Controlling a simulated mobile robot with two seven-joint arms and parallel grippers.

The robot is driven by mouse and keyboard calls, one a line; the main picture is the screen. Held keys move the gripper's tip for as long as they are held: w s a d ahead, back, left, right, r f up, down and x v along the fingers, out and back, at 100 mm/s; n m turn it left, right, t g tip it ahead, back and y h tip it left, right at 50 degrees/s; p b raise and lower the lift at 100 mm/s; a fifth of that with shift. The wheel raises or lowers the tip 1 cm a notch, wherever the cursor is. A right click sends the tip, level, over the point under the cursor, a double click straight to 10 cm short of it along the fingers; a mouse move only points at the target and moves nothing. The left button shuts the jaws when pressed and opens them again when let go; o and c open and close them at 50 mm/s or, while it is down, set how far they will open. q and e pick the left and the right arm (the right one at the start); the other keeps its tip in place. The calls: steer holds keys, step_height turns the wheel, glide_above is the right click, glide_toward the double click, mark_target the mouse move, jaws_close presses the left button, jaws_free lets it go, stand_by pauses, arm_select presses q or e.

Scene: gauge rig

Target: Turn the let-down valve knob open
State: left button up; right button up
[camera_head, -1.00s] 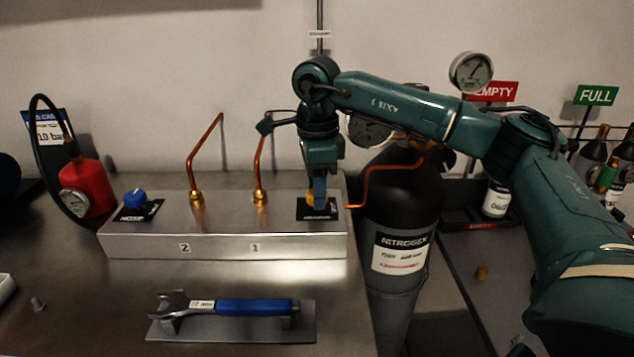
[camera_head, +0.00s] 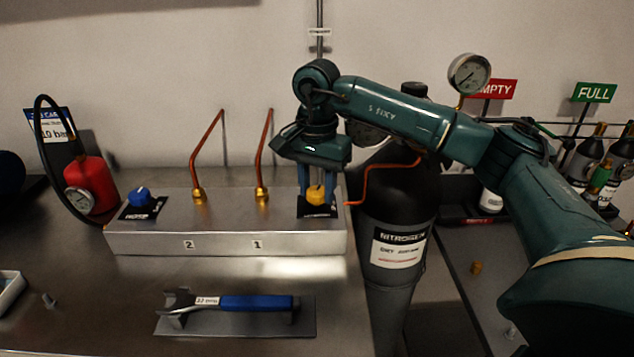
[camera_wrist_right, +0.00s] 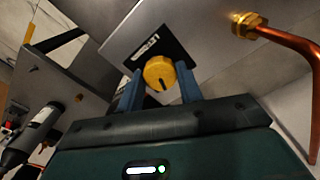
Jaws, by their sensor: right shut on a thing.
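A yellow knob (camera_head: 316,194) sits on a black label plate (camera_head: 317,211) at the right end of the metal block (camera_head: 225,243). The label is too small to read. My right gripper (camera_head: 316,190) points down from above, with one blue finger on each side of the yellow knob, and is shut on it. In the right wrist view the yellow knob (camera_wrist_right: 159,73) sits between the fingers (camera_wrist_right: 160,88), with a dark mark on its face. A blue knob (camera_head: 139,196) on another black plate is at the block's left end. My left gripper is not in view.
Copper pipes (camera_head: 262,155) rise from brass fittings on the block. A black nitrogen cylinder (camera_head: 400,210) stands right of it. A blue-handled wrench (camera_head: 240,302) lies on a holder in front. A red canister (camera_head: 90,182) with a gauge is at the left.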

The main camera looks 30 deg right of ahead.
mark_target(317, 191)
steer(key=shift+n, duration=1.9)
steer(key=o, duration=1)
step_height(317, 191, up, 13)
steer(key=p, duration=0.2)
